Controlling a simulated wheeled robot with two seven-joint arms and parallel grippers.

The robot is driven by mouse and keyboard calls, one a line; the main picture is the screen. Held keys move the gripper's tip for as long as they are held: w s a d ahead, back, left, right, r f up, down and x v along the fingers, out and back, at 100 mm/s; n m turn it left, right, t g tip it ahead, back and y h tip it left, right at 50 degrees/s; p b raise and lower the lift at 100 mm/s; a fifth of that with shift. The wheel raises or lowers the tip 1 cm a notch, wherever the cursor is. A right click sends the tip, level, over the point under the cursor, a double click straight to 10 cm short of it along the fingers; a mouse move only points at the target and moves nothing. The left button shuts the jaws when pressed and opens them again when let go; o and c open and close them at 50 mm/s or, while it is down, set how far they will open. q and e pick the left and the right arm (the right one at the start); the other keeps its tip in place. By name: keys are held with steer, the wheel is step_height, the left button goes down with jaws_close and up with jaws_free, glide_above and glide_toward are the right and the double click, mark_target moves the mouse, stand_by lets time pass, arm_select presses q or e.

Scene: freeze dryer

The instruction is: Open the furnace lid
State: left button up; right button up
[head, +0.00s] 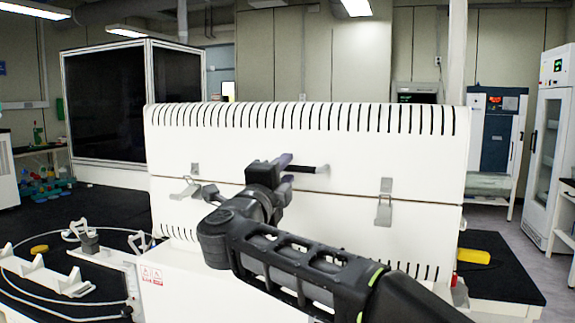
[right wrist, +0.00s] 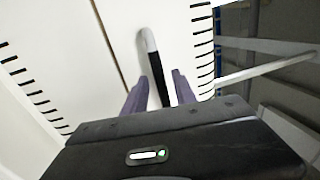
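The furnace (head: 250,215) is a long white box with rows of dark slots. Its lid (head: 240,145) is down, with a thin seam below it. A black bar handle (head: 308,169) sticks out from the lid front; it also shows in the right wrist view (right wrist: 157,78). The left latch (head: 185,189) and right latch (head: 384,212) hang below their catches. My right gripper (head: 287,167) is at the handle. In the right wrist view its purple fingers (right wrist: 158,92) stand apart on either side of the handle, with narrow gaps showing. My left gripper is out of view.
A dark bench top with a white rack (head: 45,275) and looped tubing lies at the lower left. A yellow object (head: 473,256) sits right of the furnace. A dark glass cabinet (head: 110,100) stands behind left. The space above the lid looks clear.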

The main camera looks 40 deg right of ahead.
steer(key=shift+x, duration=0.95)
steer(key=shift+c, duration=0.4)
jaws_close()
stand_by(0.3)
